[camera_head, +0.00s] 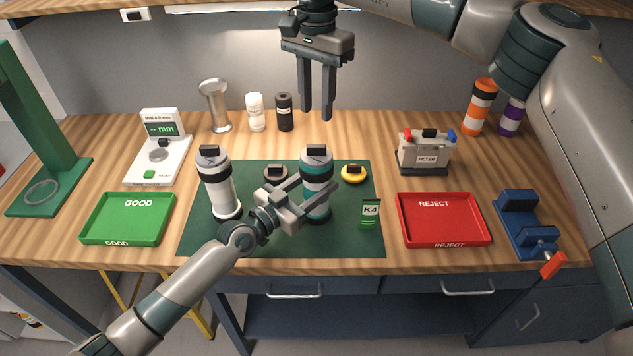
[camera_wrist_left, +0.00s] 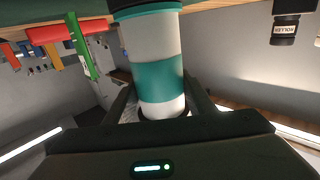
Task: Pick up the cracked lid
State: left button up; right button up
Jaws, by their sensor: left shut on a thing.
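A white and grey cylinder with teal and black bands (camera_head: 317,170) stands upright on the green mat (camera_head: 255,245). My left gripper (camera_head: 314,196) is shut around its lower half; in the left wrist view the cylinder (camera_wrist_left: 155,70) is between the fingers. My right gripper (camera_head: 316,115) is open and empty, pointing down above and behind the mat. A white cylinder with a black band (camera_head: 217,185) stands at the mat's left. A dark round lid (camera_head: 275,172) and a yellow round lid (camera_head: 354,174) lie on the mat. I cannot tell which lid is cracked.
A green GOOD tray (camera_head: 128,205) is left of the mat, a red REJECT tray (camera_head: 442,210) right. A K4 card (camera_head: 371,213) stands at the mat's right. A gauge (camera_head: 160,150), a FILTER box (camera_head: 425,155) and a blue vise (camera_head: 524,222) stand around. The GOOD and REJECT trays are empty.

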jog(key=shift+o, duration=0.4)
jog(key=shift+m, duration=0.3)
jog(key=m, duration=0.3)
jog(key=r+m, duration=0.1)
jog(key=m, duration=0.2)
jog(key=r+m, duration=0.1)
jog(key=m, duration=0.3)
jog(key=shift+w+d+r, duration=0.15)
jog(key=shift+w+r, duration=0.05)
jog(key=shift+w, duration=0.05)
jog(key=shift+f, duration=3.4)
